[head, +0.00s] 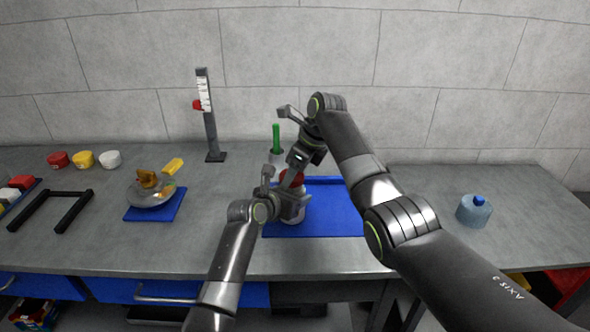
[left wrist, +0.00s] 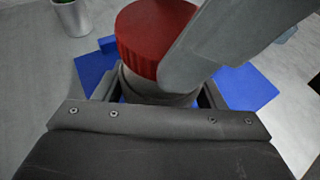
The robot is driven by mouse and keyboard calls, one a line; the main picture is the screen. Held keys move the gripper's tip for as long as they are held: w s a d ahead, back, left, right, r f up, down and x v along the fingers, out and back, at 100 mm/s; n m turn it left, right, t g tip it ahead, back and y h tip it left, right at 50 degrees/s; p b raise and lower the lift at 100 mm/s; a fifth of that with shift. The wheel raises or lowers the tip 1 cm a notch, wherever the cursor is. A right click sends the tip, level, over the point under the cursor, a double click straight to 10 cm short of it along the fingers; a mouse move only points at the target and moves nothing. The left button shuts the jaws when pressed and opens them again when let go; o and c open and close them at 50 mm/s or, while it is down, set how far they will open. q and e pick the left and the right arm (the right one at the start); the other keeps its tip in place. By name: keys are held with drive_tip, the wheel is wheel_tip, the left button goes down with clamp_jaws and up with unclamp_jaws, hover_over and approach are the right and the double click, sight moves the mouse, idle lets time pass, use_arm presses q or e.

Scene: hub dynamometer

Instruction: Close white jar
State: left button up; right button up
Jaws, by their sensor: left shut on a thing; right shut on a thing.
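The white jar (head: 292,216) stands upright on the blue mat (head: 336,212); much of it is hidden by my grippers. My left gripper (head: 290,205) is shut around the jar's body. In the left wrist view the jar (left wrist: 158,92) shows between its fingers. A red ribbed lid (head: 291,178) is at the jar's mouth, and it also shows large in the left wrist view (left wrist: 145,40). My right gripper (head: 292,174) comes from above and is shut on the red lid, one grey finger against its side. I cannot tell how far the lid is seated.
Red (head: 57,160), yellow (head: 83,159) and white (head: 110,160) round pieces lie at the back left.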

drive_tip(key=shift+f, duration=0.6)
use_arm(q)
clamp_jaws()
use_arm(e)
drive_tip(key=o, duration=0.6)
drive_tip(key=shift+o, duration=1.7)
drive_tip(key=shift+a, duration=0.1)
drive_tip(key=shift+s, duration=0.1)
drive_tip(key=shift+r, duration=2.3)
drive_tip(key=o, duration=0.5)
